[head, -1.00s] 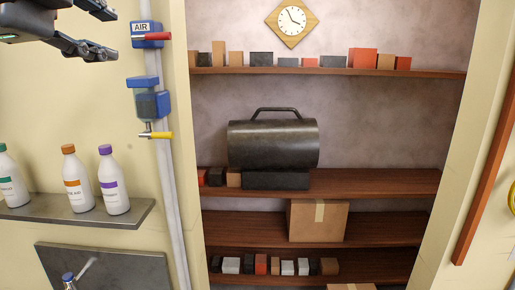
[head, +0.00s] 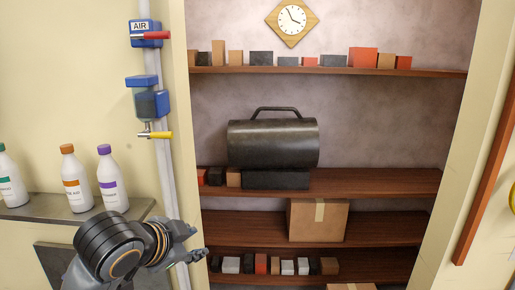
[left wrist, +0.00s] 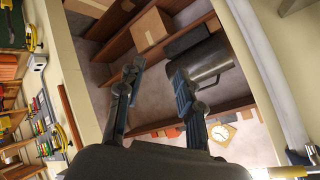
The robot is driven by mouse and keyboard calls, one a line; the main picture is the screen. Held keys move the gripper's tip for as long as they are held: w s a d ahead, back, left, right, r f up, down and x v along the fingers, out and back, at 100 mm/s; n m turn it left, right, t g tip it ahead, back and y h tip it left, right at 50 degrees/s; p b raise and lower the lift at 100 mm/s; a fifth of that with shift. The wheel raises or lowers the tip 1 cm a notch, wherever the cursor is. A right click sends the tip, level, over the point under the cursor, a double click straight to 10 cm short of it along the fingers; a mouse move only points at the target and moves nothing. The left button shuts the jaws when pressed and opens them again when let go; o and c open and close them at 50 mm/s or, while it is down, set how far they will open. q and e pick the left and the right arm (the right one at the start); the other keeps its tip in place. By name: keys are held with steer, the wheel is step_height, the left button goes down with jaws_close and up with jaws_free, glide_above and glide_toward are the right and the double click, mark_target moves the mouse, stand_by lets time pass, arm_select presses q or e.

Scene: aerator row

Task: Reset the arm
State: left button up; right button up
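My left gripper (head: 197,241) is low in the head view, in front of the pipe and to the left of the lower shelves. Its dark arm comes up from the bottom edge, with a round joint and copper-coloured rings. In the left wrist view the two fingers of the gripper (left wrist: 156,70) stand apart with nothing between them. Beyond them lie the shelves, turned on their side. My right gripper is in neither view.
A pipe carries a blue valve with a red handle (head: 156,36) and a blue regulator (head: 151,104) with a yellow handle. White bottles (head: 112,180) stand on a grey ledge at left. Shelves hold a black cylinder (head: 273,143), a cardboard box (head: 318,220) and small blocks.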

arm_select(q)
steer(key=s+a+f+n+g, duration=0.1)
steer(key=s+f+n, duration=0.1)
steer(key=s+f, duration=0.35)
steer(key=s+f+n+g, duration=0.1)
steer(key=s+f+n, duration=0.1)
steer(key=f, duration=0.6)
steer(key=s+a+f+n+g, duration=0.1)
steer(key=s+f+n, duration=0.15)
steer(key=f, duration=0.45)
steer(key=s+a+f+n+g+y, duration=0.1)
steer(key=s+a+f+n+g, duration=0.15)
steer(key=s+f, duration=0.45)
steer(key=s+a+f+n+g+y, duration=0.1)
steer(key=s+a+f+y, duration=0.2)
steer(key=s, duration=0.7)
step_height(320, 180, down, 32)
steer(key=s+g+h+b, duration=0.1)
steer(key=s+b, duration=0.1)
steer(key=b, duration=0.3)
steer(key=s+a+f+g+b, duration=0.1)
steer(key=s+f+b, duration=0.3)
steer(key=s+f, duration=1.2)
step_height(320, 180, down, 4)
steer(key=shift+s+a+f, duration=0.1)
steer(key=shift+s+a, duration=0.25)
steer(key=shift+a, duration=0.55)
